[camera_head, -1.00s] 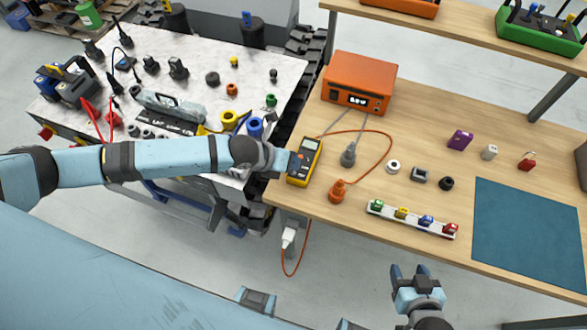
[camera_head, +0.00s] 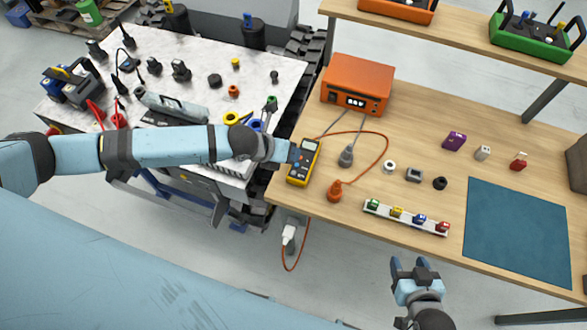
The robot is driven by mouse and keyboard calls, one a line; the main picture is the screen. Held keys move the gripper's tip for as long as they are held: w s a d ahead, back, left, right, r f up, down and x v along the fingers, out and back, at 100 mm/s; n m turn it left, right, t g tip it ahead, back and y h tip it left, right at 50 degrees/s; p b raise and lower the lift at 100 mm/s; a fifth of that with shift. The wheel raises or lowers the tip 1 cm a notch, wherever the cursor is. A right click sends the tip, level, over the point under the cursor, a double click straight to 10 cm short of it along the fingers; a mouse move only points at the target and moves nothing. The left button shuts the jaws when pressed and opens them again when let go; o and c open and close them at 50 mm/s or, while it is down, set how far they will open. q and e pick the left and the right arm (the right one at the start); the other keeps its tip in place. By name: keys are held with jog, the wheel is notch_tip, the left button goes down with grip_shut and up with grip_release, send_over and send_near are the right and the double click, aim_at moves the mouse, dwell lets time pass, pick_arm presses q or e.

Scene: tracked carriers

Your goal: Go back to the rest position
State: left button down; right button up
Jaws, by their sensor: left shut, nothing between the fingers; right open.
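My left gripper (camera_head: 292,156) is at the end of the arm that reaches across from the left. Its fingers are shut and empty, at the left edge of the yellow multimeter (camera_head: 304,162) on the wooden bench (camera_head: 330,212). I cannot tell whether they touch it. My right gripper (camera_head: 415,264) is open and empty in front of the bench's front edge, low in the view, above the floor. Its fingers point toward the bench.
An orange power unit (camera_head: 357,84) stands behind the multimeter. A grey plug (camera_head: 347,156), an orange plug (camera_head: 334,190) and a white strip (camera_head: 405,217) with coloured blocks lie on the bench. A teal mat (camera_head: 518,232) is at right. A cluttered white-topped carrier (camera_head: 205,62) stands at left.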

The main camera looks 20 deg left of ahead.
dwell(0.7)
pick_arm(q)
jog(key=s+d+n+t+h, duration=0.25)
jog(key=s+d+n, duration=0.5)
jog(key=n, duration=0.85)
jog(key=s+a+f+n+t+y, duration=0.1)
jog(key=s+a+f+n+y, duration=0.1)
jog(key=n, duration=0.6)
jog(key=s+a+f+n+t+y, duration=0.1)
jog(key=s+a+f+n+y, duration=0.2)
jog(key=s+a+n, duration=0.4)
jog(key=shift+s+a+n+y, duration=0.2)
jog(key=shift+a+n+y, duration=0.25)
jog(key=shift+a+n, duration=0.7)
